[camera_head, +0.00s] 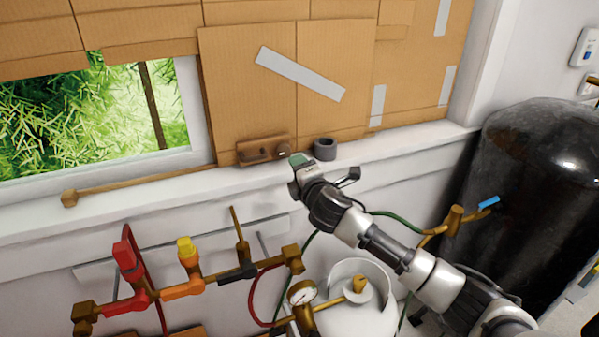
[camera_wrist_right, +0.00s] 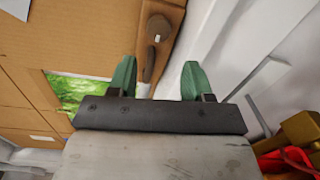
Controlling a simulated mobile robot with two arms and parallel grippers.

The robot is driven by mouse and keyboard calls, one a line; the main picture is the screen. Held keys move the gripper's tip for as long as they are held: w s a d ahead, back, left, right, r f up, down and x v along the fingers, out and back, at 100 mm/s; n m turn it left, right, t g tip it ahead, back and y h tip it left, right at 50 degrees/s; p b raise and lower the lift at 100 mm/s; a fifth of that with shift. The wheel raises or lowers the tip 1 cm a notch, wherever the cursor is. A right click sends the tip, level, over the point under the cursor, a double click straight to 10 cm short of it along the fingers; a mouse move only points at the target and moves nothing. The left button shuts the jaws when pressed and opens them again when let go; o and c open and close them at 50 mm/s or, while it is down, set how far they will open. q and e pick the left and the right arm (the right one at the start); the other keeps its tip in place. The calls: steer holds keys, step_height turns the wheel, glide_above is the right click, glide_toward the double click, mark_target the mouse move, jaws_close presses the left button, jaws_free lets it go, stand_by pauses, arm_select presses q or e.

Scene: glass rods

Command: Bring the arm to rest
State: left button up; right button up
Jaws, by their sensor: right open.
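My right arm reaches in from the lower right in the head view, and its gripper (camera_head: 298,160) is just in front of the window sill. The gripper is open, with its two green fingers spread apart in the right wrist view (camera_wrist_right: 159,78) and nothing held between them. A brown block with a round knob (camera_head: 262,149) stands on the sill just beyond the gripper; it also shows past the fingers in the right wrist view (camera_wrist_right: 157,35). I cannot tell the exact gap between them. My left gripper is not in view.
A dark grey ring (camera_head: 325,149) stands on the sill (camera_head: 400,140) beside the gripper. A brown rod (camera_head: 140,183) lies along the sill to the left. Below are valves (camera_head: 180,270), a gauge (camera_head: 302,292) and a white tank (camera_head: 360,310). A black tank (camera_head: 540,180) stands at right.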

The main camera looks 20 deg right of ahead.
steer(key=s+a+f+m+g, duration=0.25)
steer(key=s+f+m, duration=0.25)
steer(key=s+f, duration=0.4)
steer(key=s+a+f+m+g, duration=0.2)
steer(key=s+f+m+g, duration=0.4)
steer(key=s, duration=0.5)
steer(key=s+d+f+m+g, duration=0.1)
steer(key=s+f+m+g, duration=0.2)
steer(key=s, duration=0.9)
steer(key=s+d+f+m+g, duration=0.1)
steer(key=s+f+m+g, duration=0.2)
steer(key=s, duration=0.9)
step_height(320, 180, down, 24)
steer(key=m, duration=0.1)
steer(key=s+d+f+g, duration=0.2)
steer(key=s+d+f, duration=0.1)
steer(key=s+f, duration=1.3)
steer(key=shift+s+f+h+b, duration=0.2)
steer(key=shift+f+h+b, duration=0.15)
steer(key=shift+f, duration=0.3)
